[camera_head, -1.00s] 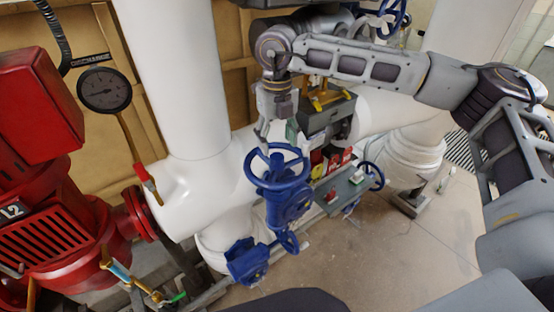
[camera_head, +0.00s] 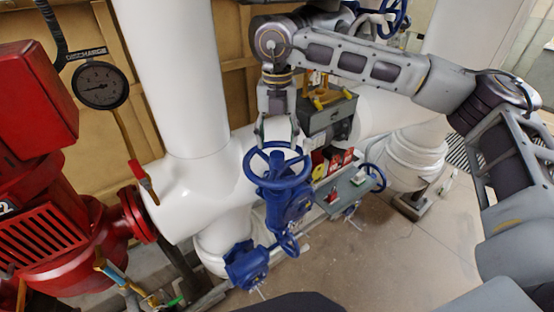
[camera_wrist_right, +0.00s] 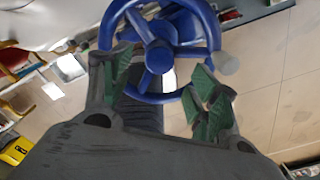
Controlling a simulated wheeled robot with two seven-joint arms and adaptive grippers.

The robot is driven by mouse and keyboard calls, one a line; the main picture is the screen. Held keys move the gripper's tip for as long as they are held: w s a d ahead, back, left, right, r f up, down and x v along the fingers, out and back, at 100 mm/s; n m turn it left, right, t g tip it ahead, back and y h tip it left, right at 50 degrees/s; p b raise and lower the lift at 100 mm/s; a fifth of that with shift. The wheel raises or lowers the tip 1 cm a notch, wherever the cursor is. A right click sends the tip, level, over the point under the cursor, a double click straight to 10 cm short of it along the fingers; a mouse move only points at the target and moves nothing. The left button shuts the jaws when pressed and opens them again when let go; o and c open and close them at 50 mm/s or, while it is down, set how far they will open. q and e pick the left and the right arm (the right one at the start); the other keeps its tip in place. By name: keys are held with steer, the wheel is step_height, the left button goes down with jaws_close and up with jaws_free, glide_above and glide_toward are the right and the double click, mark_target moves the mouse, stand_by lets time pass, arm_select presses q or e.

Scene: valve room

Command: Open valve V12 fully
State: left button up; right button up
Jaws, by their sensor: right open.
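A blue handwheel valve (camera_head: 277,163) stands in front of the white pipework, its wheel facing up. No V12 label is readable on it. My right gripper (camera_head: 277,130) is above the far rim of this wheel, fingers pointing down. In the right wrist view the wheel (camera_wrist_right: 160,55) shows with its hub and spokes, and my open right gripper (camera_wrist_right: 160,90) has its green-padded fingers on either side of the near rim. Nothing is held between the fingers. Whether they touch the rim cannot be told. My left gripper does not show.
A red pump (camera_head: 45,220) stands at left, with a pressure gauge (camera_head: 100,86) above. A white pipe (camera_head: 180,75) rises behind the valve. A grey toolbox (camera_head: 330,115) and a small table (camera_head: 348,192) are right of it. Floor at right is mostly clear.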

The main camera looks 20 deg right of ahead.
mark_target(277, 154)
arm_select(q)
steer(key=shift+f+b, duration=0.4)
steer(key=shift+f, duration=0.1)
arm_select(e)
steer(key=shift+m, duration=1.2)
arm_select(q)
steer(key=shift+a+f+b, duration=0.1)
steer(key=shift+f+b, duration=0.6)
steer(key=shift+b, duration=0.05)
arm_select(e)
steer(key=shift+f, duration=0.95)
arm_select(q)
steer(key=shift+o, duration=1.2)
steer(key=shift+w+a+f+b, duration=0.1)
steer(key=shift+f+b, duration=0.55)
arm_select(e)
steer(key=shift+f, duration=0.8)
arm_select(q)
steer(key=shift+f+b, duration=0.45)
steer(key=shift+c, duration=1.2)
arm_select(e)
steer(key=shift+f, duration=0.6)
steer(key=shift+f+b, duration=0.75)
steer(key=shift+f, duration=0.2)
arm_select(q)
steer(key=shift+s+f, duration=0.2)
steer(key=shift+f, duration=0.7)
arm_select(e)
steer(key=shift+s+f, duration=0.15)
steer(key=shift+f, duration=0.15)
